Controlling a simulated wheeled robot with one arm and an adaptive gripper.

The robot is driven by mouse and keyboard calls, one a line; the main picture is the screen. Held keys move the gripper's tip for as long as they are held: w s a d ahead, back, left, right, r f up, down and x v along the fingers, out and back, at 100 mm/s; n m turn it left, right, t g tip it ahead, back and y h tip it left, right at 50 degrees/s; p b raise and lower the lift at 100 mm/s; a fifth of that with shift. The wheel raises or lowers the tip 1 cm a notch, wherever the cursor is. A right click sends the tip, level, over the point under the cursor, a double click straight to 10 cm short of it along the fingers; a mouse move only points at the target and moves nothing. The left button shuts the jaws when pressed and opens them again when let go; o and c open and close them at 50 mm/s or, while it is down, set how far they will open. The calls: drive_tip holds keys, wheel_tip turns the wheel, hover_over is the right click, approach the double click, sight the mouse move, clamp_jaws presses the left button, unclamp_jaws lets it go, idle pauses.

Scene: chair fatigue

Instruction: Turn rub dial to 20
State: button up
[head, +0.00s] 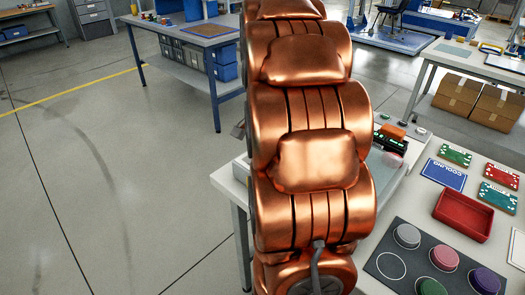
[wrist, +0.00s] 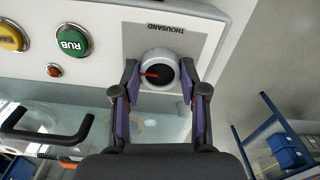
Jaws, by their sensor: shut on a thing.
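In the wrist view a round dial (wrist: 158,70) with a pale rim, a dark centre and a red pointer is set in a grey plate marked THOUSAND. The lettering is upside down, and the pointer points left. My gripper (wrist: 159,76) is shut on this dial, one finger at its left side and one at its right. A green button marked RUB (wrist: 73,41) is to the left of the dial on the pale panel. In the head view my arm hides the gripper and the dial.
A yellow button (wrist: 12,37) and small red button (wrist: 54,71) share the panel; a black handle (wrist: 45,135) is below. In the head view, a display with green digits (head: 391,142), red tray (head: 463,214), cards and several coloured discs stand right of my arm. Floor at left is clear.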

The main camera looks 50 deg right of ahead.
idle(0.3)
drive_tip(key=o, duration=1.1)
drive_tip(key=shift+o, duration=0.2)
wheel_tip(320, 180, up, 12)
idle(0.5)
